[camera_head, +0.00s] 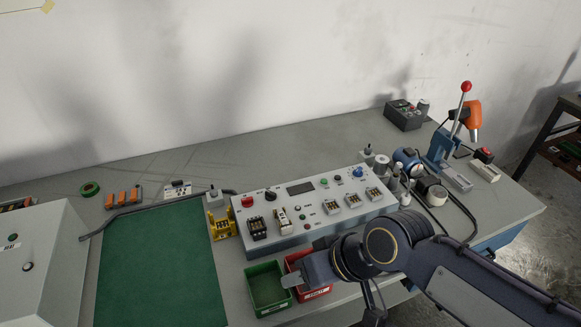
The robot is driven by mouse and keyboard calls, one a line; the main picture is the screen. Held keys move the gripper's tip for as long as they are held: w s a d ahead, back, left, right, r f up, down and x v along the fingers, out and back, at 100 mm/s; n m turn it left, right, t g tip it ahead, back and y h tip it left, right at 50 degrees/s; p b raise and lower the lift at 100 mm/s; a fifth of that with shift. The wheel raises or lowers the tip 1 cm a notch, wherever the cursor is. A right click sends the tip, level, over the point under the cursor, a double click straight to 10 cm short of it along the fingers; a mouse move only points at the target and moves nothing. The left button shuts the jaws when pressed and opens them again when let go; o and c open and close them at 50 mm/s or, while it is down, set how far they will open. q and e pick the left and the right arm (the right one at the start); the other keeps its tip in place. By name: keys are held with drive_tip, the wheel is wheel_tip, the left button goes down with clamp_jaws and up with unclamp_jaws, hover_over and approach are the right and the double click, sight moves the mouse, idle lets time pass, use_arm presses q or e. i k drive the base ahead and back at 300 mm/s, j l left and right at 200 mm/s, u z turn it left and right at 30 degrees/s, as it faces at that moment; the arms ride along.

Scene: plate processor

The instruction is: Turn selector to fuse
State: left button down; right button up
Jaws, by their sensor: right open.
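The light grey control panel (325,238) stands on the bench in the middle of the picture. A black selector knob (270,195) sits on its upper left, right of a red button (247,201). A blue knob (358,172) sits near its upper right. The labels around the knobs are too small to read, so I cannot tell which position is fuse. My right gripper (292,281) is open, in front of the panel over the red bin, apart from both knobs. My left gripper is not in view.
A green bin (267,287) and a red bin (318,293) stand in front of the panel. A green mat (160,265) lies left. A press with a red-topped lever (466,88) and several tools and cables crowd the right. The back of the bench is mostly clear.

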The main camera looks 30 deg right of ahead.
sight(270, 196)
drive_tip(key=k+l+z, duration=0.1)
drive_tip(key=l+z, duration=0.2)
drive_tip(key=z, duration=0.15)
drive_tip(key=l+z, duration=0.45)
drive_tip(key=i+l+u, duration=0.1)
drive_tip(key=u, duration=1.45)
